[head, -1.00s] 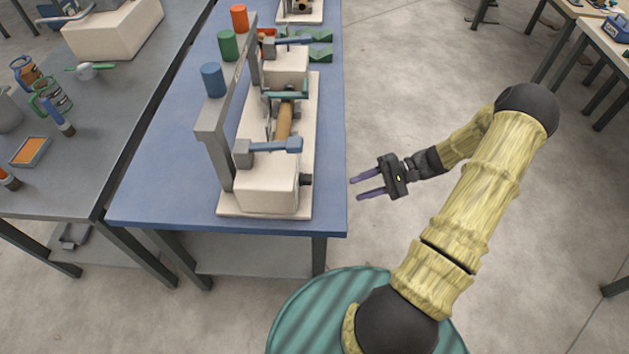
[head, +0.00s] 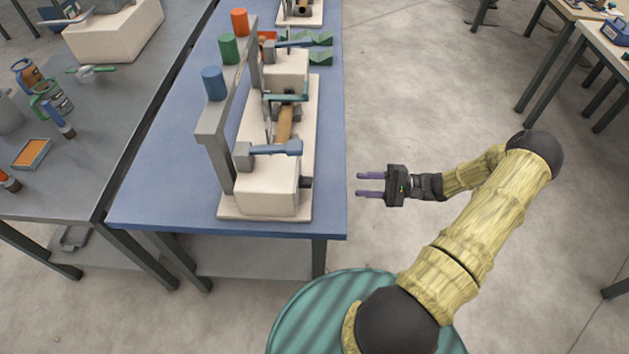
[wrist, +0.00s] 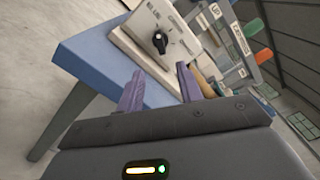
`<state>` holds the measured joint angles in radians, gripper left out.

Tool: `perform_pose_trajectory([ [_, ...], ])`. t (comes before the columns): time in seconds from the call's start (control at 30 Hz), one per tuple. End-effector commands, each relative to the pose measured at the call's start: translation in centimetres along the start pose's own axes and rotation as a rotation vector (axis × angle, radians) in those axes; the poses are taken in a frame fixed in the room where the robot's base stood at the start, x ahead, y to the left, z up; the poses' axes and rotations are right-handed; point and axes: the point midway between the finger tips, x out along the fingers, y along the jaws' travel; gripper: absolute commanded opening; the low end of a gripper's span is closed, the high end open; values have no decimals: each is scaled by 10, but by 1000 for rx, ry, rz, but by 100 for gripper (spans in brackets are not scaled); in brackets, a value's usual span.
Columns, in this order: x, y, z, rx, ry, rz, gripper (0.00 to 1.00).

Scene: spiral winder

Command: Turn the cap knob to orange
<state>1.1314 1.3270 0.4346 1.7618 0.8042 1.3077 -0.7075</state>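The spiral winder has a cream box (head: 268,190) on the near end of the blue table. A black knob (wrist: 160,41) sits on the box's side panel in the wrist view; it shows as a small dark stub (head: 306,182) in the head view. An orange cylinder (head: 239,21), a green one (head: 229,48) and a blue one (head: 214,83) stand along the winder's upright frame. My gripper (head: 358,184) is open and empty, right of the knob, pointing at it and apart from it.
The blue table's (head: 160,190) right edge lies between my gripper and the box. A blue lever (head: 275,148) sticks out above the box. A grey bench (head: 90,170) with mugs stands left. The floor right of the table is clear around my gripper.

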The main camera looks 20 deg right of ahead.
Motion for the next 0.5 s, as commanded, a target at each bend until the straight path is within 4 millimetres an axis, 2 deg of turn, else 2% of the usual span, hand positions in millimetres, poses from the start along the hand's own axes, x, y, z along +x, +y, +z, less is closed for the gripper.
perform_pose_trajectory([
  [0.03, 10, -2, 2, 2, -5, 0, 36],
  [0.5, 94, -2, 2, 2, -5, 1, 36],
])
